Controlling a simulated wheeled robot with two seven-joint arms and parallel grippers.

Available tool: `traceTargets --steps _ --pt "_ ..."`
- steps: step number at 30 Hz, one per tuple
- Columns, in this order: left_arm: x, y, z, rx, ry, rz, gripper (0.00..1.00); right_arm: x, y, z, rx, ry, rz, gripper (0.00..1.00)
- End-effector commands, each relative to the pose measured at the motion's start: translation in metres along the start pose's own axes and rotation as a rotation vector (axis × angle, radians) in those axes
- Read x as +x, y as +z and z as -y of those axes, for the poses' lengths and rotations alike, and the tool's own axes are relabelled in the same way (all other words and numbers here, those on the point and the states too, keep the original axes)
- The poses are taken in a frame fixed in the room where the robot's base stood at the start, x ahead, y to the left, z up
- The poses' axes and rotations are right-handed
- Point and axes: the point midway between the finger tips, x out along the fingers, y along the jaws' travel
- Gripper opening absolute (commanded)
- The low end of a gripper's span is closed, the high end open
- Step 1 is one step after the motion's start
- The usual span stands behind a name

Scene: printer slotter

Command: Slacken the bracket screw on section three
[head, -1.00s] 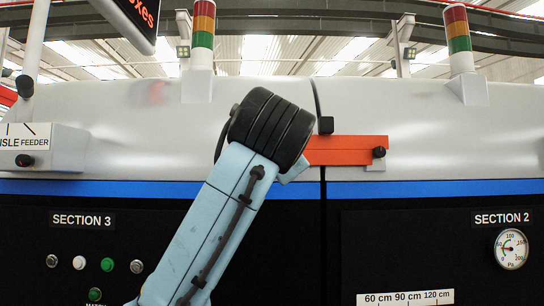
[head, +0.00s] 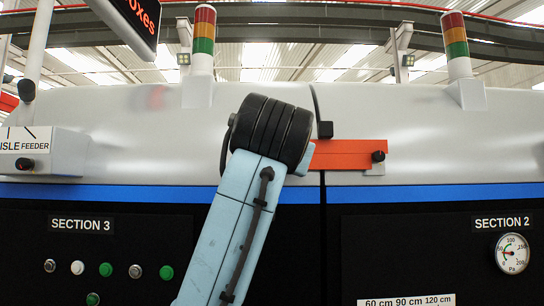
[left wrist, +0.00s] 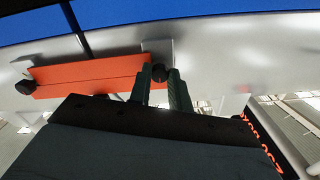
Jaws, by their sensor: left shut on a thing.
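An orange bracket bar (head: 348,154) lies across the seam between the Section 3 and Section 2 covers. Its black screw knob on the Section 2 side (head: 378,156) is in plain sight in the head view and also shows at the left in the left wrist view (left wrist: 26,87). The other black screw knob (left wrist: 159,72), on the Section 3 side, is hidden behind my arm in the head view. In the left wrist view my left gripper (left wrist: 160,80) is shut on that knob, one finger to each side. My right gripper is not in view.
The Section 3 panel (head: 81,224) has several buttons at the lower left. A pressure gauge (head: 512,253) sits on the Section 2 panel. A feeder box (head: 42,152) juts out at the far left. A small black block (head: 325,129) is beside the seam, close to my wrist.

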Motion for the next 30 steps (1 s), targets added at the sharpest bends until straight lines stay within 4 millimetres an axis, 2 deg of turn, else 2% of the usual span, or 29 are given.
traceTargets --steps 12,13,17,26,30 --pt "0.001 0.002 -0.001 -0.005 0.002 0.005 0.0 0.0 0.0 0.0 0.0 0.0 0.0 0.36" --pt "0.001 0.002 -0.001 -0.004 0.002 0.005 0.23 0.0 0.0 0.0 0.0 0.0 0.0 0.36" --pt "0.0 0.001 -0.001 -0.004 0.002 0.003 0.4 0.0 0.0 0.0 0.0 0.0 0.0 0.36" --pt "-0.001 0.0 0.0 -0.004 0.001 0.001 0.41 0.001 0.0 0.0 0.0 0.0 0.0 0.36" --pt "-0.013 0.001 -0.001 -0.004 0.001 -0.002 0.41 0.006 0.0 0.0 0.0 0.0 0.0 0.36"
